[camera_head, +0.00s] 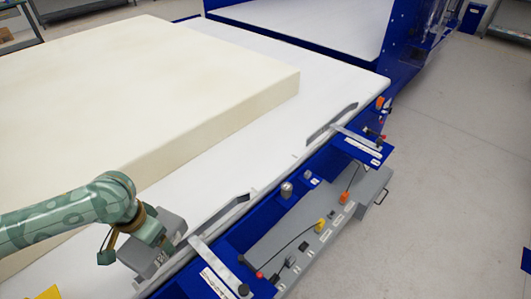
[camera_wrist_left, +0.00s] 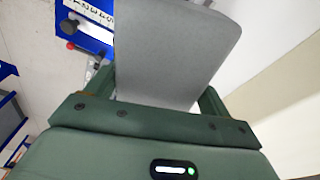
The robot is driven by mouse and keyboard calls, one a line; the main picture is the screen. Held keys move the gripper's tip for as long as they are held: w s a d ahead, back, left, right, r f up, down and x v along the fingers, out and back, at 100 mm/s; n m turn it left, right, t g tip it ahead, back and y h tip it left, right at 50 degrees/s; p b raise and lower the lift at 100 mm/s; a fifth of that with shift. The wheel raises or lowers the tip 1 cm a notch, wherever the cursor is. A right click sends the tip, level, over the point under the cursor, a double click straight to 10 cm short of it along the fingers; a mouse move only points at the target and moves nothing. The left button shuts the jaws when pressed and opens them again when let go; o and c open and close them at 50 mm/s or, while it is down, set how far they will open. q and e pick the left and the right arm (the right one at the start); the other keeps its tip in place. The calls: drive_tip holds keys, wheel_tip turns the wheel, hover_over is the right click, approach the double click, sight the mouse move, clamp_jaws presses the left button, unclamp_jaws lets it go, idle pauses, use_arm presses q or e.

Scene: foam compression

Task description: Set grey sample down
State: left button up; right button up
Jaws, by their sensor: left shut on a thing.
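The grey sample (camera_head: 142,260) is a flat grey slab at the lower left of the head view, over the near edge of the white table (camera_head: 215,190). It fills the upper middle of the left wrist view (camera_wrist_left: 175,48). My left gripper (camera_head: 152,236) is shut on it, with green fingers on both sides of the slab in the wrist view (camera_wrist_left: 155,95). Part of the sample is hidden behind the gripper. I cannot tell whether its underside touches the table. My right gripper is not in view.
A large cream foam block (camera_head: 225,115) covers much of the table. Grey clamp-like bars (camera_head: 332,122) stand along its near edge. A blue rail and grey control box (camera_head: 320,225) with knobs and cables run beside it. Open floor (camera_head: 440,210) lies to the right.

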use_arm(q)
drive_tip(key=s+a+f+m, duration=0.35)
drive_tip(key=a+f, duration=0.35)
drive_tip(key=a, duration=0.3)
drive_tip(key=w+f+b, duration=0.2)
drive_tip(key=w+f, duration=0.1)
drive_tip(key=w, duration=0.1)
drive_tip(key=w+f+b, duration=0.2)
drive_tip(key=w+f, duration=0.1)
drive_tip(key=w, duration=0.1)
drive_tip(key=w+f+b, duration=0.1)
drive_tip(key=w+f, duration=0.2)
drive_tip(key=w, duration=0.1)
drive_tip(key=shift+w+f+b, duration=0.15)
drive_tip(key=shift+w+b, duration=0.1)
drive_tip(key=shift+b, duration=0.15)
drive_tip(key=shift+w+f, duration=0.15)
wheel_tip(320, 180, down, 4)
drive_tip(key=shift+w+r+b, duration=0.15)
drive_tip(key=shift+r+b, duration=0.1)
drive_tip(key=shift+b, duration=0.65)
drive_tip(key=shift+r, duration=0.1)
